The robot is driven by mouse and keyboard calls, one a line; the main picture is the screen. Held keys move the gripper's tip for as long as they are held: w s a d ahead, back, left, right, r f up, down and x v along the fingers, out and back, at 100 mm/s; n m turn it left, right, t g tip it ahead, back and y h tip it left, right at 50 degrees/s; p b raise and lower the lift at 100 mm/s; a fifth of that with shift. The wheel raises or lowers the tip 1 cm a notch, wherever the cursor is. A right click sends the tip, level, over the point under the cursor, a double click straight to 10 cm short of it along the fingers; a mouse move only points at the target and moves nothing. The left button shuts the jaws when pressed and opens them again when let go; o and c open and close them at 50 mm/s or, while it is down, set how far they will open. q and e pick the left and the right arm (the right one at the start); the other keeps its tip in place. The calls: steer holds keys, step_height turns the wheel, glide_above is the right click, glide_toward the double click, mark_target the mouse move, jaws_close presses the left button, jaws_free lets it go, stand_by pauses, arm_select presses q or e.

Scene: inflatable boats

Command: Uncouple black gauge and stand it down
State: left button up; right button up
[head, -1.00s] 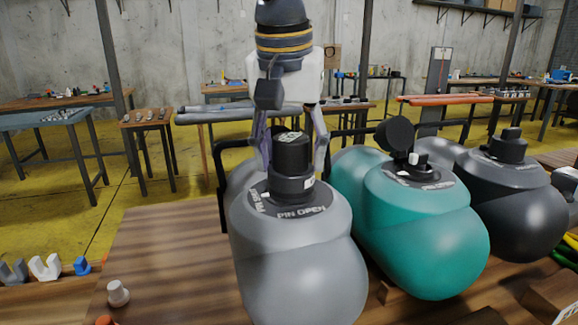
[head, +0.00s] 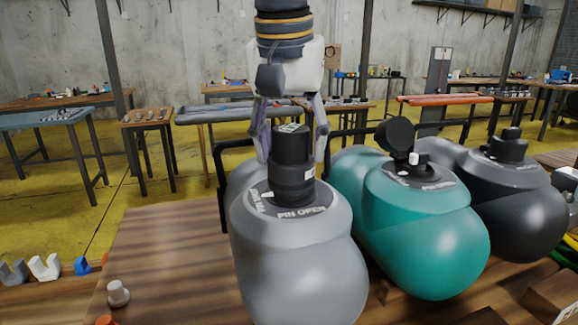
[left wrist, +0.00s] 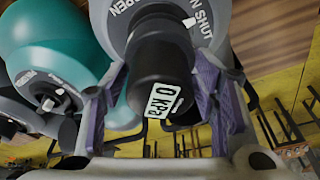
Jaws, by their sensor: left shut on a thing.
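The black gauge (head: 291,160) is a dark upright cylinder with a small pale display on top. It stands over the valve of the light grey tube (head: 300,265), which is marked PIN OPEN. In the left wrist view the gauge (left wrist: 160,60) shows 0 kPa on its display. My left gripper (head: 293,150) comes down from above, shut on the gauge with one finger on each side. A white valve tab (head: 267,196) shows at the gauge's foot. I cannot tell whether the gauge's base still touches the valve. My right gripper is not in view.
A teal tube (head: 425,230) with an open black cap stands to the right, a dark grey tube (head: 515,200) beyond it.

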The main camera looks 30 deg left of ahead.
arm_select(q)
steer(key=shift+r, duration=0.1)
stand_by(0.4)
steer(key=shift+r, duration=2.2)
